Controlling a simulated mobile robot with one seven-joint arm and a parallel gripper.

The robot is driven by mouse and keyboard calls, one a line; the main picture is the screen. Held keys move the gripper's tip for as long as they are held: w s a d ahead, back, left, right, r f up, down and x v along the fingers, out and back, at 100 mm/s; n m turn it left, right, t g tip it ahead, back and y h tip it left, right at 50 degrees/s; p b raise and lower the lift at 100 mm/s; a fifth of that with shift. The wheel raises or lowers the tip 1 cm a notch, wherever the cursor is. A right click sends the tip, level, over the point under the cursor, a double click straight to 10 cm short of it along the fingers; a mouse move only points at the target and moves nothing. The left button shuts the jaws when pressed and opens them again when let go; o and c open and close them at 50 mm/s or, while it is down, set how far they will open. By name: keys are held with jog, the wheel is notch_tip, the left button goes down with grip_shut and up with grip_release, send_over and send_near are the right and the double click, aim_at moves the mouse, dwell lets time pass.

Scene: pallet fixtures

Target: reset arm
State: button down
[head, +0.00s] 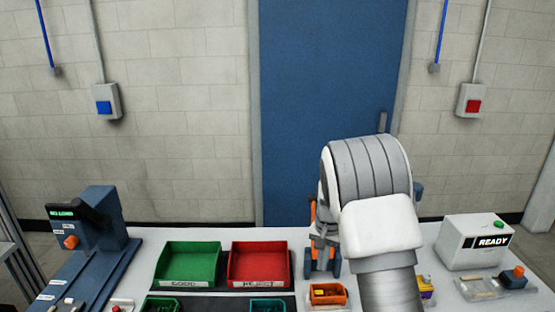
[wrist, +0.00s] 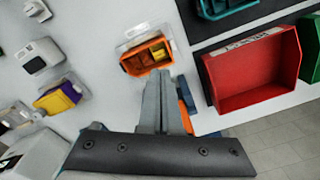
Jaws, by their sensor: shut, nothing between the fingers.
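My gripper (wrist: 159,80) is shut and empty in the wrist view, its two grey fingers together. The fingertips appear just beside an orange bin (wrist: 147,56) with yellow pieces in it; I cannot tell the height gap. In the head view my white and grey arm reaches over the right half of the table and hides part of it. The orange bin (head: 328,294) shows just left of the arm there.
A green GOOD tray (head: 188,264) and a red REJECT tray (head: 259,264) stand left of the arm. An orange and blue fixture (head: 333,263) stands close beside it. A white READY box (head: 478,241) is at right, a blue machine (head: 100,220) at left.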

jog(key=s+r+n+t, duration=0.2)
jog(key=s+r, duration=1)
jog(key=r, duration=0.5)
jog(key=s+r+n+t+b, duration=0.1)
jog(key=s+r+n+t, duration=0.2)
jog(key=s, duration=1.6)
jog(key=shift+s+r+n, duration=0.3)
jog(key=shift+r+n, duration=0.1)
jog(key=shift+r, duration=0.05)
